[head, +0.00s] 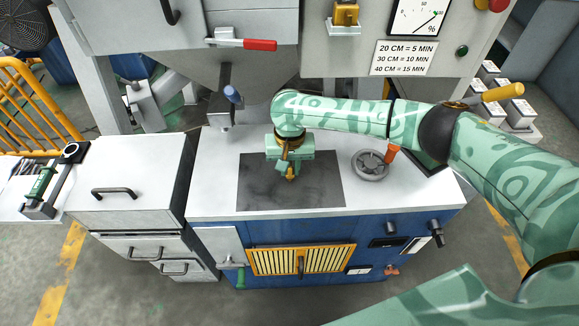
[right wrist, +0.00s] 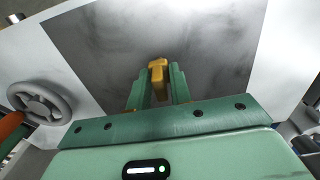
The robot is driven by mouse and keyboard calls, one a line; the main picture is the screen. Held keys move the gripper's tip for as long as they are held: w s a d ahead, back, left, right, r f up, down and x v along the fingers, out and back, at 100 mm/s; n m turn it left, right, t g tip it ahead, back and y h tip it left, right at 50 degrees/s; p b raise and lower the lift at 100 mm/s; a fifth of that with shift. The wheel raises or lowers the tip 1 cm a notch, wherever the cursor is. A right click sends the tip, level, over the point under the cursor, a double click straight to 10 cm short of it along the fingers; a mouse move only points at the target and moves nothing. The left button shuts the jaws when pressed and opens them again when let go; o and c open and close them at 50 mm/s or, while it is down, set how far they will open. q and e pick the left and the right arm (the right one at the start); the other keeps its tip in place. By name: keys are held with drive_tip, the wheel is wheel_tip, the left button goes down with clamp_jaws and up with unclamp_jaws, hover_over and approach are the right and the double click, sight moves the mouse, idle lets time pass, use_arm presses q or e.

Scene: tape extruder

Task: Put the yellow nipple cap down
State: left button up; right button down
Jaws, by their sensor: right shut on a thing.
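My right gripper (head: 287,169) is over the dark grey plate (head: 255,190) set in the white worktop. It points down and is shut on the yellow nipple cap (head: 291,178). In the right wrist view the cap (right wrist: 157,72) sits between the two green fingers (right wrist: 158,90), its end sticking out past the fingertips. The dark plate (right wrist: 110,50) lies beyond it. I cannot tell whether the cap touches the plate. My left gripper is out of view.
A grey handwheel with an orange handle (head: 370,165) stands right of the plate; it also shows in the right wrist view (right wrist: 42,102). A blue-tipped lever (head: 232,94) is behind, left. A grey machine hopper hangs above the back. The plate around the gripper is clear.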

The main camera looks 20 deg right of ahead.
drive_tip(key=shift+f, duration=0.1)
drive_tip(key=c, duration=1.3)
unclamp_jaws()
drive_tip(key=shift+o, duration=0.2)
wheel_tip(320, 180, up, 8)
drive_tip(key=p, duration=0.3)
drive_tip(key=shift+f+p, duration=0.1)
drive_tip(key=shift+p, duration=0.3)
drive_tip(key=shift+a+f, duration=0.1)
